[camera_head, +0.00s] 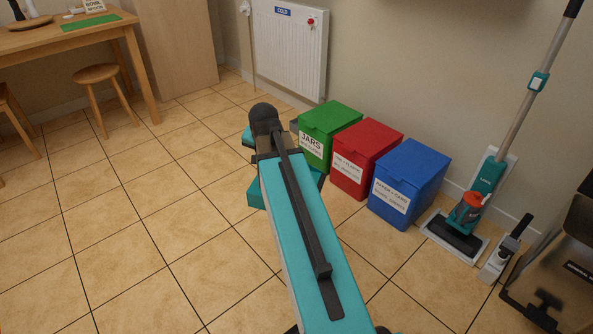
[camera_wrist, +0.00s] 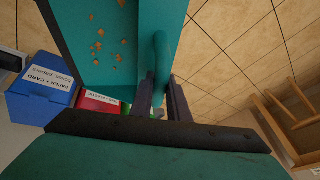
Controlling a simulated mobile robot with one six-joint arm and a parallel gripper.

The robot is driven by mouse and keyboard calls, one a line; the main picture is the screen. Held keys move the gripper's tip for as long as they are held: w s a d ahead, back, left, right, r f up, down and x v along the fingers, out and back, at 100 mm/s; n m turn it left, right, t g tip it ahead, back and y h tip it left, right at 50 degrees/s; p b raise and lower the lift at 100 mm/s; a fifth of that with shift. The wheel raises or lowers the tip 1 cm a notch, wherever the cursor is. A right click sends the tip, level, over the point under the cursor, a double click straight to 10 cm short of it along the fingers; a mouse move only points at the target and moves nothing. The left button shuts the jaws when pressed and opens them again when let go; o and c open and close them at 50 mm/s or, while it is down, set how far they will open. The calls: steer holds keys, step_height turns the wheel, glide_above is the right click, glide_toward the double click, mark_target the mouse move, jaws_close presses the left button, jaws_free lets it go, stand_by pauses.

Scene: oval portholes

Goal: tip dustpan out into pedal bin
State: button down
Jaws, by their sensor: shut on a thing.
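The teal dustpan (camera_wrist: 120,75) fills the upper middle of the wrist view, with several orange-brown crumbs (camera_wrist: 98,42) lying in it. My gripper (camera_wrist: 160,88) is shut on its rounded teal handle (camera_wrist: 161,52). In the head view my arm hides the gripper and most of the dustpan, and a teal part of the dustpan (camera_head: 256,195) shows left of the arm. A dark, partly cut-off container (camera_head: 578,225) with a black pedal-like foot stands at the right edge; it may be the pedal bin. Its top is out of view.
Green (camera_head: 330,122), red (camera_head: 367,150) and blue (camera_head: 411,180) lidded boxes stand along the wall. A teal upright floor cleaner (camera_head: 486,180) leans at the right, near the dark container. A table (camera_head: 60,38) and stools are at the far left. The tiled floor left of my arm is clear.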

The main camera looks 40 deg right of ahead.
steer(key=a+r+n+y, duration=0.1)
steer(key=a+r+n, duration=0.3)
steer(key=a, duration=0.4)
steer(key=w+a+r+n+y, duration=0.1)
steer(key=a+r+n, duration=0.3)
steer(key=a, duration=0.5)
steer(key=w+a+r+n+y, duration=0.1)
steer(key=a+r+n+y, duration=0.1)
steer(key=a+r+n, duration=0.2)
steer(key=a+r, duration=0.3)
steer(key=a, duration=0.2)
steer(key=shift+y, duration=0.4)
